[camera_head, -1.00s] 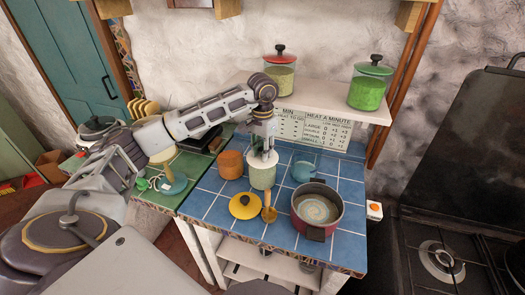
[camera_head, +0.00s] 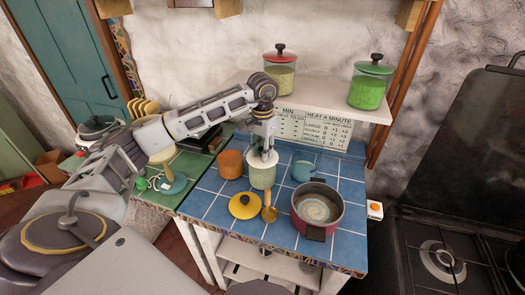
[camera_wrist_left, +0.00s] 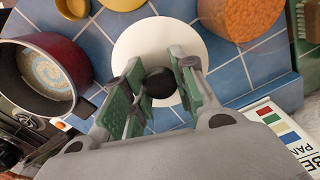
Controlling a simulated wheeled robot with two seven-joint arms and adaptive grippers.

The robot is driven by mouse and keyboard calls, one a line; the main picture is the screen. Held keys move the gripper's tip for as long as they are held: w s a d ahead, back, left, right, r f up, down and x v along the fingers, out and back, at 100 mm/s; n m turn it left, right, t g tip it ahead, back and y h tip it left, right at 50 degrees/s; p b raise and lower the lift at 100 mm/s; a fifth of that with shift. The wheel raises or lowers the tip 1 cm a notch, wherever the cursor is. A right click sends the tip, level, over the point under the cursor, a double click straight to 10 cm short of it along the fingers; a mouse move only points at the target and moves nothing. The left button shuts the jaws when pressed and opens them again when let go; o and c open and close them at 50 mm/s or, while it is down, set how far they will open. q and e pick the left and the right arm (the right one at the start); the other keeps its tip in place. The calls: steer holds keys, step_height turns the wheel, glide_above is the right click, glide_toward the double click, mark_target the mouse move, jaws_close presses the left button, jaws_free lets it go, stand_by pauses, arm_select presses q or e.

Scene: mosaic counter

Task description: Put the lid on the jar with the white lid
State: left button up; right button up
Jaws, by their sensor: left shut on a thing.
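The white lid (camera_head: 263,161) is a flat disc with a black knob. It also fills the top middle of the left wrist view (camera_wrist_left: 140,40), with its knob (camera_wrist_left: 161,84) between the fingers. My left gripper (camera_head: 263,150) is shut on the knob, pointing down. The pale green jar (camera_head: 262,178) stands upright on the blue tiles directly under the lid. The lid is at the jar's mouth; I cannot tell whether it rests on the rim or is just above. The lid hides the jar in the left wrist view. My right gripper is not in view.
An orange canister (camera_head: 230,164) stands left of the jar. A yellow lid (camera_head: 245,206) and a small wooden item (camera_head: 269,215) lie in front. Two lidded jars stand on the shelf (camera_head: 320,102) behind.

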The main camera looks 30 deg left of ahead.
arm_select(q)
steer(key=o, duration=1.6)
steer(key=shift+r+p, duration=1.85)
steer(key=shift+r, duration=1.65)
steer(key=shift+s, duration=0.1)
